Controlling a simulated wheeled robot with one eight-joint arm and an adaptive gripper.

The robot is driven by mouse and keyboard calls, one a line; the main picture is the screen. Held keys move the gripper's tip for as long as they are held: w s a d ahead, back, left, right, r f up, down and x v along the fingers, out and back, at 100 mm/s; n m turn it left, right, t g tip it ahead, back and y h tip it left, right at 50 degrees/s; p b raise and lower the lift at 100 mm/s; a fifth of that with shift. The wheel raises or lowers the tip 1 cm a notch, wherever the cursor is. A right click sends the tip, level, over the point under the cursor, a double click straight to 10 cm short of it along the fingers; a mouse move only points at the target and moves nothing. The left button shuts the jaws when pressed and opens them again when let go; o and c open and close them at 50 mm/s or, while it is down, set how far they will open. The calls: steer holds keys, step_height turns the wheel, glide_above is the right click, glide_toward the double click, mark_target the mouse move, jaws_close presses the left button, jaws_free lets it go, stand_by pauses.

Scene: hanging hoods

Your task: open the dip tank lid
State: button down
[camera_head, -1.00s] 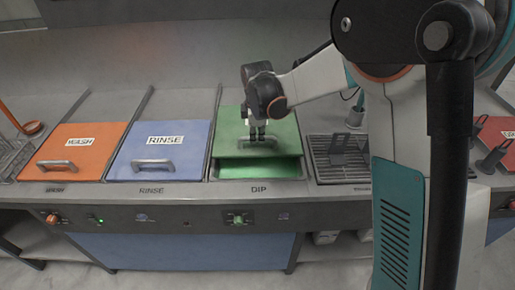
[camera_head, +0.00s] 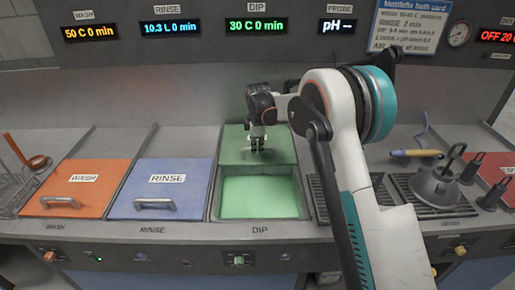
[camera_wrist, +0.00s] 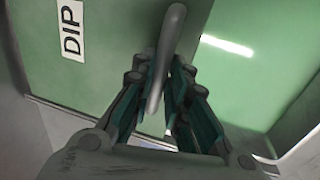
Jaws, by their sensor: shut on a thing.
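The green dip tank lid (camera_head: 283,148) is slid back, and the front part of the dip tank (camera_head: 261,198) lies open with pale green liquid showing. My gripper (camera_head: 257,150) is over the lid near its front edge. In the wrist view my gripper (camera_wrist: 160,92) is shut on the grey lid handle (camera_wrist: 166,55), with one finger on each side of the bar. The DIP label (camera_wrist: 71,30) on the green lid shows to the left of the handle. In the head view my gripper hides most of the handle.
The blue RINSE lid (camera_head: 165,191) and orange WASH lid (camera_head: 82,189) are shut on the left. A drain grate (camera_head: 327,198) and a dark funnel-like tool (camera_head: 437,184) lie to the right. The display panel (camera_head: 257,27) hangs above the back of the counter.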

steer(key=c, duration=1.6)
jaws_free()
steer(key=shift+o, duration=0.2)
steer(key=shift+r, duration=0.1)
step_height(320, 180, up, 12)
steer(key=s, duration=0.2)
steer(key=shift+s+f, duration=0.2)
